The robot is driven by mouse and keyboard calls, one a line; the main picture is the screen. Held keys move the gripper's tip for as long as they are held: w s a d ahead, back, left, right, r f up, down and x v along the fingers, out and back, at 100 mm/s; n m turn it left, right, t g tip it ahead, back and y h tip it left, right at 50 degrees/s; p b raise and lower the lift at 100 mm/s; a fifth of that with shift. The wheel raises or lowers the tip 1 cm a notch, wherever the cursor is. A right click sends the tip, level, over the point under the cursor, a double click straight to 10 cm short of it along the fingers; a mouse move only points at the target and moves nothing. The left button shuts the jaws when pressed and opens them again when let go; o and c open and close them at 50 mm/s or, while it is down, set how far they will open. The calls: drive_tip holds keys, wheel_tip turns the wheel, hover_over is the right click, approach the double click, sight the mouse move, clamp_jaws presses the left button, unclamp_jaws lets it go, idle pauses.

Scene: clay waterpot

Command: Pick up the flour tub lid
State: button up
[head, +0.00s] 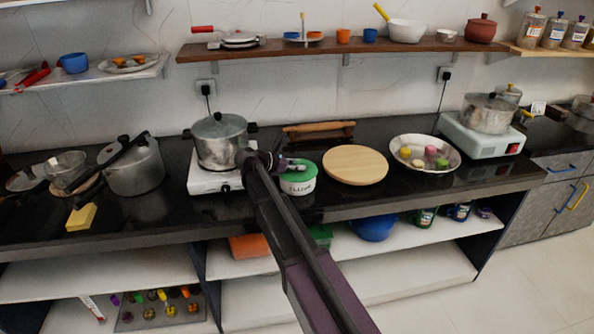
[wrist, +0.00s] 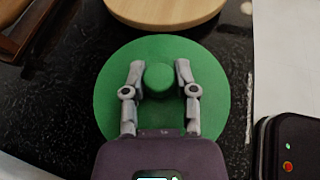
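The flour tub (head: 298,187) is white with lettering on its side and stands on the black counter, right of the left stove. Its green lid (head: 303,169) is on top of it. In the wrist view the round green lid (wrist: 112,95) has a raised green knob (wrist: 160,78) at its middle. My gripper (wrist: 158,72) is over the lid with one finger on each side of the knob. The fingers are open, with small gaps to the knob. In the head view my gripper (head: 292,165) partly hides the lid and tub.
A steel pot (head: 220,140) on a white stove (head: 203,178) stands close on the left. A round wooden board (head: 355,165) lies close on the right, with a rolling pin (head: 318,131) behind. A bowl of coloured items (head: 424,140) is farther right.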

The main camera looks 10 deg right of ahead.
sight(298, 162)
drive_tip(key=shift+f, duration=0.1)
clamp_jaws()
drive_tip(key=shift+r, duration=0.2)
wheel_tip(298, 162, up, 4)
drive_tip(key=p, duration=0.3)
drive_tip(key=shift+f+p, duration=0.25)
drive_tip(key=shift+p, duration=0.15)
drive_tip(key=s+d, duration=0.1)
drive_tip(key=s, duration=0.6)
drive_tip(key=s+d+r+p, duration=0.1)
drive_tip(key=s+d, duration=0.1)
drive_tip(key=s, duration=0.6)
drive_tip(key=shift+s+d, duration=0.3)
drive_tip(key=shift+r, duration=0.15)
